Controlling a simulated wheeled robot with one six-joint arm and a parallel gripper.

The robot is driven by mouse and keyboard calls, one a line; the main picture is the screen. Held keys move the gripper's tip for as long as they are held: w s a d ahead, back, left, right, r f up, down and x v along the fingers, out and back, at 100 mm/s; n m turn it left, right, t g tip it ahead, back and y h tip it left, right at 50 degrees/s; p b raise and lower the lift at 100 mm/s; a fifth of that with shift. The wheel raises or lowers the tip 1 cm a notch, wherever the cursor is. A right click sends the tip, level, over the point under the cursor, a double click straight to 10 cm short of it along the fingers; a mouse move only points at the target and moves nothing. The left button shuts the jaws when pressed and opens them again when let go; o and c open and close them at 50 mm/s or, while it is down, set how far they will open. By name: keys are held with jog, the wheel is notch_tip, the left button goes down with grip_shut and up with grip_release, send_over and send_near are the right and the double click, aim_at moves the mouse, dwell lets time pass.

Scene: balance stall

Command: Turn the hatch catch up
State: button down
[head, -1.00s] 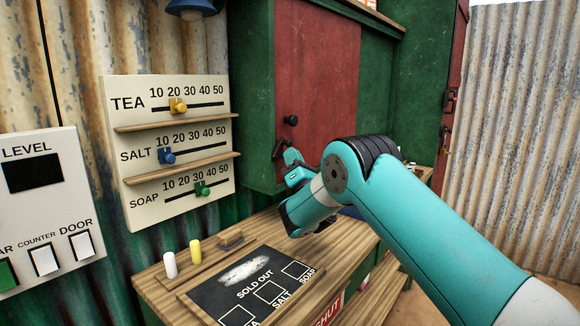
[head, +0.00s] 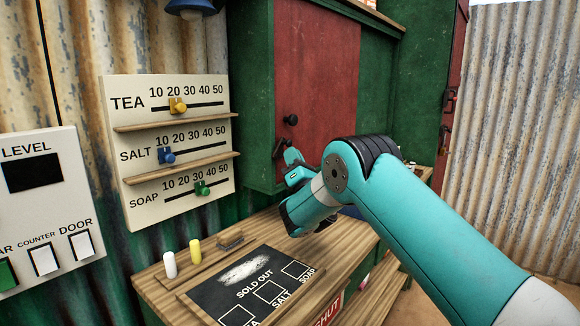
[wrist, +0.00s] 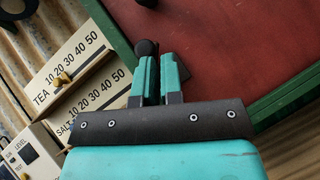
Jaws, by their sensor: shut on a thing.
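The hatch is a red panel (head: 325,90) in a green cabinet, with a round dark knob (head: 290,120) near its left edge. My gripper (head: 291,158) is at the hatch's lower left, just below that knob. In the wrist view my gripper (wrist: 156,70) has its two teal fingers close together. They are shut on the dark catch (wrist: 146,47), whose rounded end shows at the fingertips. The rest of the catch is hidden by the fingers, so its exact angle cannot be told. The red hatch (wrist: 230,50) fills the upper right there.
A price board (head: 165,140) with sliders and small shelves stands left of the cabinet. Below is a wooden counter (head: 160,285) with a dark slate (head: 235,290), a white chalk (head: 169,264) and a yellow chalk (head: 195,251). A switch panel (head: 40,205) is at far left.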

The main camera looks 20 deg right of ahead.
jog(key=shift+d+r+h, duration=0.25)
jog(key=shift+r+h, duration=0.05)
jog(key=shift+r, duration=0.25)
jog(key=b+v, duration=1.8)
jog(key=b, duration=0.9)
jog(key=shift+w+a+f, duration=0.2)
jog(key=shift+w+f, duration=0.05)
jog(key=shift+f, duration=0.2)
